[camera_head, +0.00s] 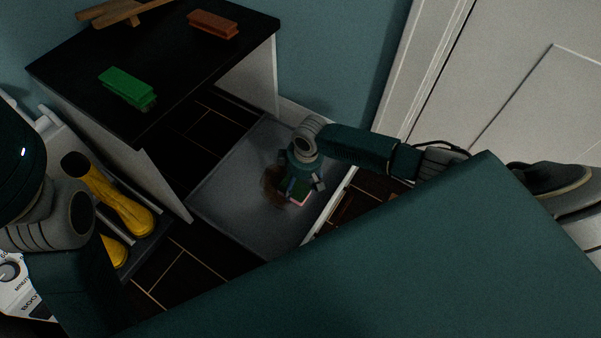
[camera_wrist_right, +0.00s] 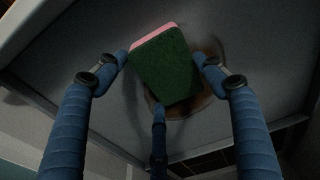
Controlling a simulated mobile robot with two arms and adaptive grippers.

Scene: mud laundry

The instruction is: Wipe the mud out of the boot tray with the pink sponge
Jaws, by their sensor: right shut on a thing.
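The pink sponge (camera_wrist_right: 165,68) has a green scouring face that fills the middle of the right wrist view, with a pink strip at its top edge. My right gripper (camera_wrist_right: 157,82) is shut on it, with fingers at both sides and one below. In the head view the right gripper (camera_head: 300,184) is low over the grey boot tray (camera_head: 228,188), and only a bit of pink sponge (camera_head: 304,203) shows. Brown mud (camera_head: 271,184) lies in the tray beside the gripper; it also shows around the sponge in the wrist view (camera_wrist_right: 190,106). My left gripper is out of view.
A black-topped bench (camera_head: 185,55) beside the tray holds a green brush (camera_head: 127,87) and an orange-brown brush (camera_head: 213,24). Yellow boots (camera_head: 122,208) lie at left. A dark shoe (camera_head: 548,178) is at right. A white door (camera_head: 540,75) stands behind.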

